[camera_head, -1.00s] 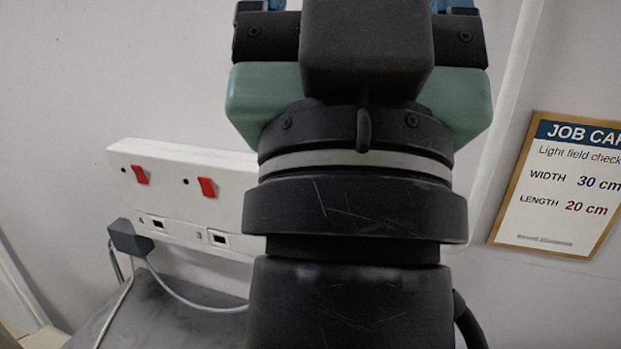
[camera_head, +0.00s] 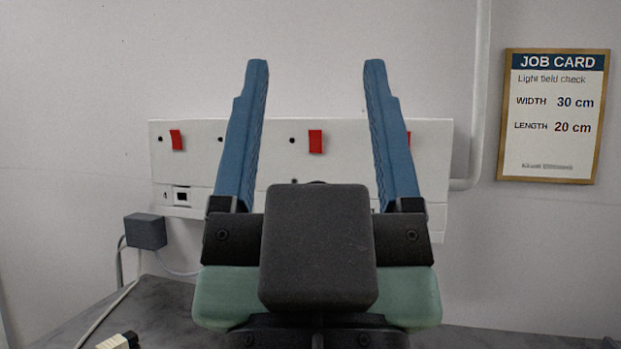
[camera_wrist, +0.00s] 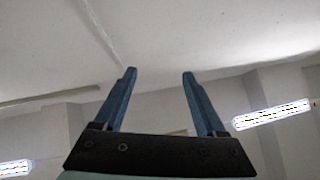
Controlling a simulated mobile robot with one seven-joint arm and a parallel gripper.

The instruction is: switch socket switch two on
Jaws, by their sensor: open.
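A white socket panel (camera_head: 262,135) is fixed to the wall, behind my gripper in the head view. Red rocker switches show along its top: one at the left (camera_head: 177,140), one between my fingers (camera_head: 315,142), and a sliver of one at the right (camera_head: 408,140) behind my right finger. My left finger covers part of the panel, where another switch may be hidden. My gripper (camera_head: 312,70) is open and empty, with its blue fingers pointing up in front of the panel. In the wrist view my gripper (camera_wrist: 160,72) faces the ceiling.
A dark grey plug block (camera_head: 146,231) with cables hangs below the panel's left end. A grey surface (camera_head: 165,300) lies below, with a small black-and-cream object (camera_head: 118,341) on it. A pipe (camera_head: 481,90) and a job card (camera_head: 552,115) are on the wall at right.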

